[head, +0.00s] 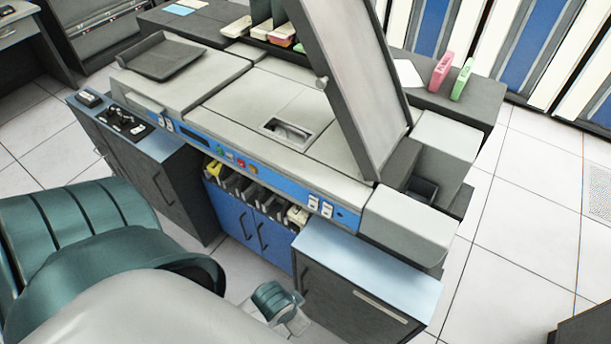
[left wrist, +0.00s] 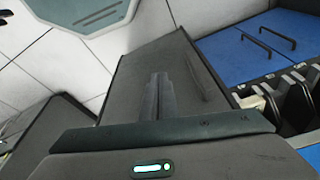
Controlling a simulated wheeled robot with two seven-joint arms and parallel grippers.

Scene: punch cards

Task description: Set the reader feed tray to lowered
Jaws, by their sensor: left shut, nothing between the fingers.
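The card reader (head: 290,120) is a long grey machine with a blue control strip. A shallow dark grey tray (head: 160,60) with raised edges sits on its left top and looks like the feed tray. I cannot tell how high it is set. A large grey panel (head: 352,75) stands steeply up at the reader's right end. My left gripper (left wrist: 155,95) shows only in the left wrist view, its dark fingers shut together with nothing between them, over a dark grey cabinet (left wrist: 190,85). The tray is not in that view. My right gripper is not in view.
Below the reader are a blue cabinet (head: 245,215), also in the left wrist view (left wrist: 255,45), and card slots (head: 250,190). A left side cabinet (head: 165,185) carries a small control panel (head: 125,122). A right low cabinet (head: 370,265) stands nearer.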

